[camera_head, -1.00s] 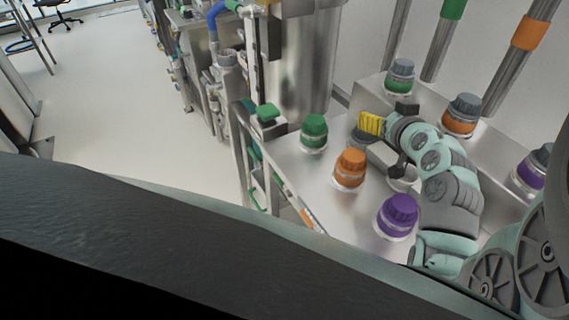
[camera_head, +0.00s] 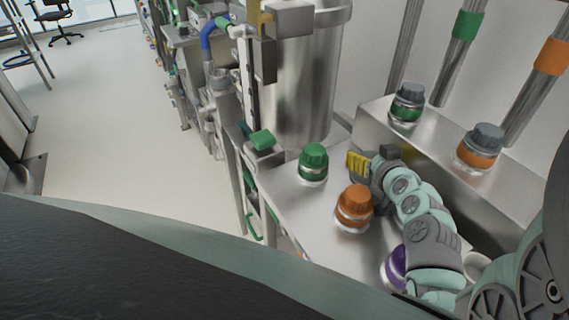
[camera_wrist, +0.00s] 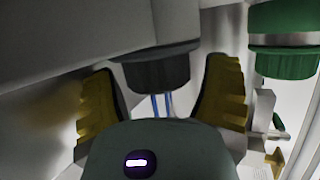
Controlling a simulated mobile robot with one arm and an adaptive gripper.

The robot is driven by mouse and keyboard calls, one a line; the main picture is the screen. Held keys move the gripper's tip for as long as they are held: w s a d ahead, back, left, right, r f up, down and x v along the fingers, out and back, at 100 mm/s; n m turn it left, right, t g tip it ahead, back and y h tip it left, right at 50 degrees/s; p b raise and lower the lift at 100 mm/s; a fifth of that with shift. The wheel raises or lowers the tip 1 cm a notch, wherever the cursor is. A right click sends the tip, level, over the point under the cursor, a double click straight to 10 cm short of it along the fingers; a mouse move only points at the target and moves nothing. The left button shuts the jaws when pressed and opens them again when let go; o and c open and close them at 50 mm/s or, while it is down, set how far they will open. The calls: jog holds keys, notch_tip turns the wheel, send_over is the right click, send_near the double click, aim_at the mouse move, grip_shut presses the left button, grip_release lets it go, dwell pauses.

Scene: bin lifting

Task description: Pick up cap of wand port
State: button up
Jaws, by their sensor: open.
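A dark grey round cap (camera_wrist: 160,72) shows in the wrist view between the two yellow fingers of my gripper (camera_wrist: 163,90), with visible gaps on both sides. I take it for the wand port cap. My gripper is open. In the head view my gripper (camera_head: 358,163) is low over the steel table, right of the green-capped jar. The cap is mostly hidden there behind the yellow fingers. Whether the fingers reach fully around the cap is unclear.
A green-capped jar (camera_head: 313,163) stands close left of my gripper and shows in the wrist view (camera_wrist: 285,60). An orange-capped jar (camera_head: 353,208) and a purple-capped jar (camera_head: 394,266) stand nearer. Grey-capped jars (camera_head: 407,103) stand on the raised ledge (camera_head: 440,145). A steel tank (camera_head: 305,90) is behind.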

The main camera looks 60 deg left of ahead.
jog(key=shift+a+f, duration=0.1)
jog(key=shift+d, duration=0.2)
jog(key=c, duration=1.1)
notch_tip(320, 180, up, 10)
notch_tip(320, 180, up, 6)
jog(key=p, duration=0.2)
jog(key=shift+r, duration=0.25)
dwell(1.1)
